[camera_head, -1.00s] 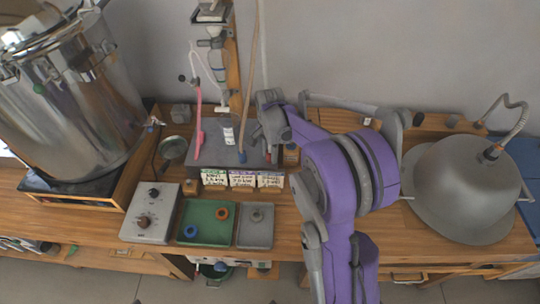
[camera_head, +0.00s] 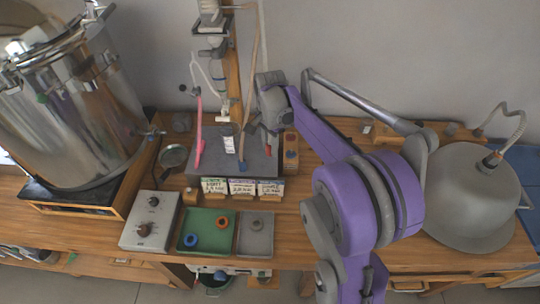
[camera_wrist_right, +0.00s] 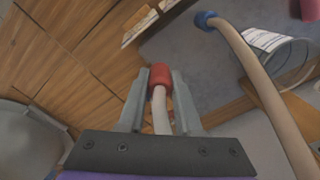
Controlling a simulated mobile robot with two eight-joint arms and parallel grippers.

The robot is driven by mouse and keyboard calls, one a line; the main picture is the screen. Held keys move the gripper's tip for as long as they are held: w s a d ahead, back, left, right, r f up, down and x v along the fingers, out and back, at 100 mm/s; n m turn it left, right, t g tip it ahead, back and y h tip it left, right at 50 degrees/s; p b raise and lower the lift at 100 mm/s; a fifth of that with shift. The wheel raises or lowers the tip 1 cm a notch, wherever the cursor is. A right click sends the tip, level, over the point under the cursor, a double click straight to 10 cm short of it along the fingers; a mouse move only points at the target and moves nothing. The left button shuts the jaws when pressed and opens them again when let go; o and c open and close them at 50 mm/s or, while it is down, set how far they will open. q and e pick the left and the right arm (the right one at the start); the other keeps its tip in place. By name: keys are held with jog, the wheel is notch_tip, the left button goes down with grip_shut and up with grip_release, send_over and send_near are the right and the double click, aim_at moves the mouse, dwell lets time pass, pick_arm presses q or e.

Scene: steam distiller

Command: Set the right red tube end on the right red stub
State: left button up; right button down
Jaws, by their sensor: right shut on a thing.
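My right gripper (camera_wrist_right: 160,100) is shut on the red tube end (camera_wrist_right: 160,74), a red collar on a pale tube that runs back between the fingers. In the head view the right gripper (camera_head: 272,128) is above the right edge of the grey stand base (camera_head: 210,172). A second pale tube (camera_wrist_right: 255,75) with a blue collar (camera_wrist_right: 206,19) runs beside it in the wrist view. The blue end also shows low on the base in the head view (camera_head: 241,167). I cannot make out the right red stub. My left gripper is not in view.
A pink tube (camera_head: 199,130) hangs at the left of the stand. Labelled cards (camera_head: 242,187) stand at its front. A wooden block (camera_head: 290,150) is to the right. A green tray (camera_head: 205,245), a control box (camera_head: 150,220), a steel pot (camera_head: 70,120) and a grey dome (camera_head: 465,190) surround the area.

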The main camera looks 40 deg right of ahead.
jog(key=w+d, duration=0.2)
jog(key=d, duration=0.3)
jog(key=w+d+p, duration=0.1)
jog(key=w+d, duration=0.1)
jog(key=d, duration=0.3)
jog(key=w+d+p, duration=0.1)
jog(key=w+d, duration=0.1)
jog(key=d, duration=0.3)
jog(key=shift+w+f, duration=0.35)
jog(key=shift+f, duration=0.05)
pick_arm(q)
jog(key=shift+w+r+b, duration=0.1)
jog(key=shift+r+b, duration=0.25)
jog(key=shift+b, duration=0.4)
pick_arm(e)
jog(key=shift+f, duration=2.1)
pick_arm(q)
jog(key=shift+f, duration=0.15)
pick_arm(e)
jog(key=shift+f, duration=0.2)
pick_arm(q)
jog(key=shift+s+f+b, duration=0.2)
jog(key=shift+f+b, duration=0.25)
pick_arm(e)
jog(key=shift+f, duration=0.65)
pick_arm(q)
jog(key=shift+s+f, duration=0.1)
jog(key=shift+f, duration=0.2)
pick_arm(e)
jog(key=shift+f, duration=0.45)
